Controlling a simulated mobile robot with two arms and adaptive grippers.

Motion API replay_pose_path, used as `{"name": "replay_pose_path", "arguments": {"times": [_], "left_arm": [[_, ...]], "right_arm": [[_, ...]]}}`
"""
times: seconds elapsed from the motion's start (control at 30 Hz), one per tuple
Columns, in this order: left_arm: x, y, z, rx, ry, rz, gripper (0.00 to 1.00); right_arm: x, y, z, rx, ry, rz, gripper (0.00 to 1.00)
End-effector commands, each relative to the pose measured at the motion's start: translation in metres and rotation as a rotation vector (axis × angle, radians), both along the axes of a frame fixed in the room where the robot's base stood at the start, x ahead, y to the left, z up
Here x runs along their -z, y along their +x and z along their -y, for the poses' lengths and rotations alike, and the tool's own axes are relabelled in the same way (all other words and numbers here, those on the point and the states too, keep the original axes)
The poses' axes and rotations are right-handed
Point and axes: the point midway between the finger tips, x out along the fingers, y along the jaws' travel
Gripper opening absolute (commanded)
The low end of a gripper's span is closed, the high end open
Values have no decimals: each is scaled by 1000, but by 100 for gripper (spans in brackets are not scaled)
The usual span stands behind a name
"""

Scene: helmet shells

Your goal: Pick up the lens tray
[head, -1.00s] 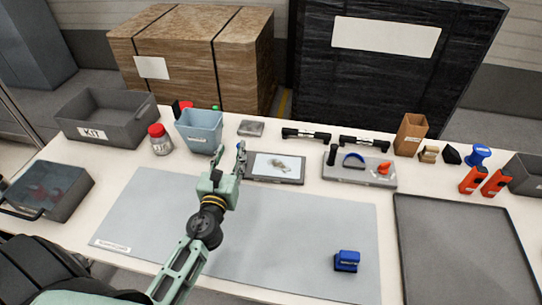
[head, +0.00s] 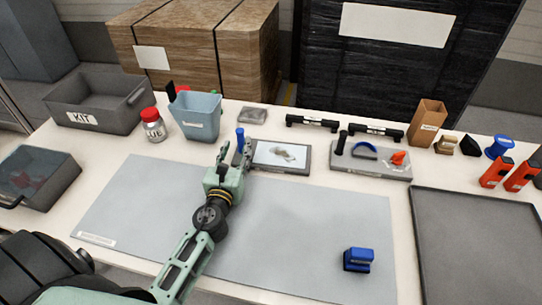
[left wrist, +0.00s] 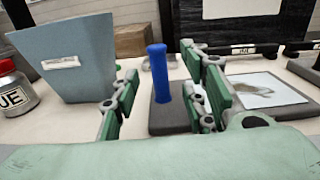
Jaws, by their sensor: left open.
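The lens tray (head: 300,170) appears to be the dark flat board with a pale inset panel near the middle of the table. A blue upright post (head: 240,138) stands at its left end. My left gripper (head: 235,153) is open at that end, its fingers reaching toward the post. In the left wrist view the post (left wrist: 158,72) shows between the spread green fingers of the gripper (left wrist: 163,100), with a dark base below it. I cannot tell whether a finger touches it. The right finger hides part of the board. My right gripper is not in view.
A blue-grey bin (head: 195,117) and a red-lidded jar (head: 152,126) stand left of the gripper. A grey board with a black post (head: 342,143) lies to the right. A large grey mat (head: 270,235) with a blue block (head: 357,260) covers the front.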

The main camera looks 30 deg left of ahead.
Motion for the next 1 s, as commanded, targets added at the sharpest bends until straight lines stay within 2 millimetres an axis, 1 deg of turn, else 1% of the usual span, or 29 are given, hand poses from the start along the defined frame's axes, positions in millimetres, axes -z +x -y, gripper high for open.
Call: {"name": "replay_pose_path", "arguments": {"times": [0.03,0.17,0.3,0.4,0.5,0.7,1.0], "left_arm": [[-2,7,-2,-1,1,2,40],[-3,21,-8,-2,-1,1,40],[-3,42,-15,-2,-1,1,40],[-2,52,-18,-1,-1,0,40],[-2,57,-19,0,-1,0,40],[-1,56,-19,0,0,0,40],[-1,56,-19,0,0,0,14]], "right_arm": [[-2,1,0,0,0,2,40],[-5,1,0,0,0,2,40],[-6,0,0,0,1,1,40],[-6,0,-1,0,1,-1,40],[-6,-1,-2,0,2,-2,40],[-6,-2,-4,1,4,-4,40],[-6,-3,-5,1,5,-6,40]]}}
